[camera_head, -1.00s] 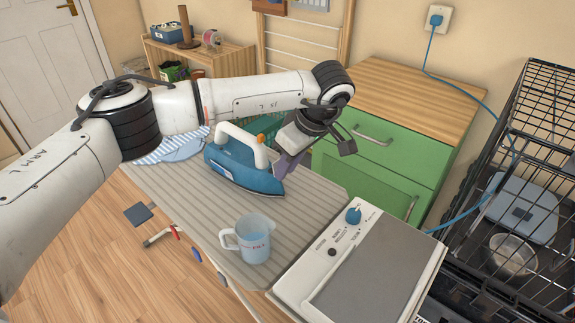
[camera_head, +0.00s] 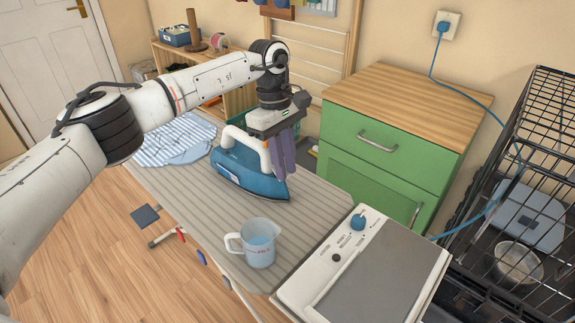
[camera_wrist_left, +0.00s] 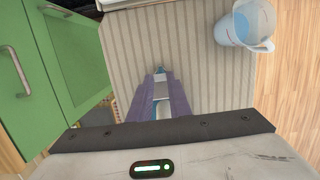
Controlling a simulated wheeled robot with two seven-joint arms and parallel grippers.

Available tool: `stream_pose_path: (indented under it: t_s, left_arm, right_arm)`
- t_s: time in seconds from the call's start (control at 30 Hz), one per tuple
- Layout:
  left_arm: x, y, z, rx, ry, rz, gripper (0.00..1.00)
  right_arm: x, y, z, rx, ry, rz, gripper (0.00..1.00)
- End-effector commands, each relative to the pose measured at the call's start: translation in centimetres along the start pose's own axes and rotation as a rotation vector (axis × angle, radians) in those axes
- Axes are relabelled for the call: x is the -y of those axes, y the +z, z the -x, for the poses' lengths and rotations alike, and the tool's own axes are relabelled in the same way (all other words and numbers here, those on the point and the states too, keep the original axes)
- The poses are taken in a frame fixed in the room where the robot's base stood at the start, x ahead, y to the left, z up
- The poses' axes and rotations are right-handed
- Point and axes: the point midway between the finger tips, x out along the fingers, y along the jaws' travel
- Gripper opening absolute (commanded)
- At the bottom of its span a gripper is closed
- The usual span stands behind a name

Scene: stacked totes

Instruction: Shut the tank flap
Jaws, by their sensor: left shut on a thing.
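A blue steam iron (camera_head: 240,170) with a cream handle rests on the striped ironing board (camera_head: 175,190). My left gripper (camera_head: 283,157) points down at the front of the iron, beside the front of its handle. Its purple fingers are shut on part of the iron. In the left wrist view the fingers (camera_wrist_left: 159,96) stand on either side of a pale and blue part, with the iron's blue tip (camera_wrist_left: 159,70) beyond. They hide the tank area, and I cannot make out the flap. My right gripper is not in view.
A measuring jug (camera_head: 259,246) with blue water stands close in front of the iron. A white appliance (camera_head: 385,275) adjoins the board's right end. A green cabinet (camera_head: 388,150) stands behind, a wire cage (camera_head: 540,120) at right. A striped cloth (camera_head: 172,138) lies at the board's left.

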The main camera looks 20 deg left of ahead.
Motion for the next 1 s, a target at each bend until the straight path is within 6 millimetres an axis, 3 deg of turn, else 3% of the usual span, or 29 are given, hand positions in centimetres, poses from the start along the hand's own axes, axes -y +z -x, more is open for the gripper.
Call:
stream_pose_path:
  t_s: [0.63,0.67,0.77,1.0]
  left_arm:
    - [-0.03,-0.28,0.12,0.065,0.0,-0.001,0.0]
    - [-0.03,-0.27,0.12,0.065,0.0,-0.001,0.19]
    - [-0.02,-0.27,0.11,0.065,0.0,-0.001,0.35]
    - [-0.01,-0.27,0.07,0.065,-0.001,-0.001,0.36]
  right_arm:
    - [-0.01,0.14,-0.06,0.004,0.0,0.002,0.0]
    - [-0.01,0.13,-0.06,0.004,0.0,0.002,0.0]
    - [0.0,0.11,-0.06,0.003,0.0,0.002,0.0]
    - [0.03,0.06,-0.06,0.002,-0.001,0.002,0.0]
